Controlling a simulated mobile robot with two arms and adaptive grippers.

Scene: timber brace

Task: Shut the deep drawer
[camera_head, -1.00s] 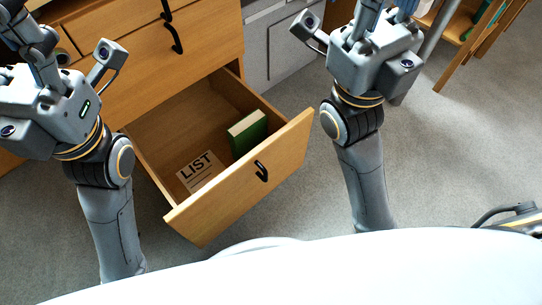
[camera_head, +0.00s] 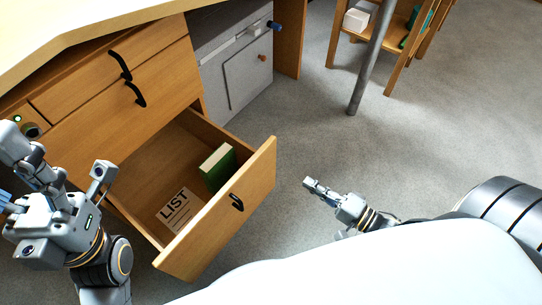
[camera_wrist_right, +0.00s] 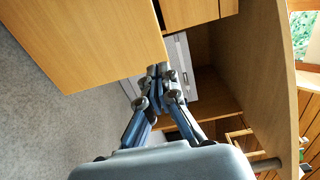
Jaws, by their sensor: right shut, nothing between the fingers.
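The deep drawer (camera_head: 215,222) is pulled out from the wooden desk in the head view, its front standing well clear of the cabinet. A black handle (camera_head: 237,202) is on its front. Inside lie a paper marked LIST (camera_head: 174,207) and a green book (camera_head: 218,168). My right gripper (camera_head: 308,183) is right of the drawer front, apart from it and over the floor. In the right wrist view, its fingers (camera_wrist_right: 160,70) are shut and empty, with a wooden panel at upper left. My left gripper (camera_head: 14,150) is left of the drawer; its finger state is unclear.
Two closed drawers with black handles (camera_head: 124,66) are above the deep drawer. A grey cabinet (camera_head: 243,75) stands under the desk to the right. A wooden shelf (camera_head: 385,40) and a grey post (camera_head: 370,65) are at upper right. The floor (camera_head: 440,140) right of the drawer is clear.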

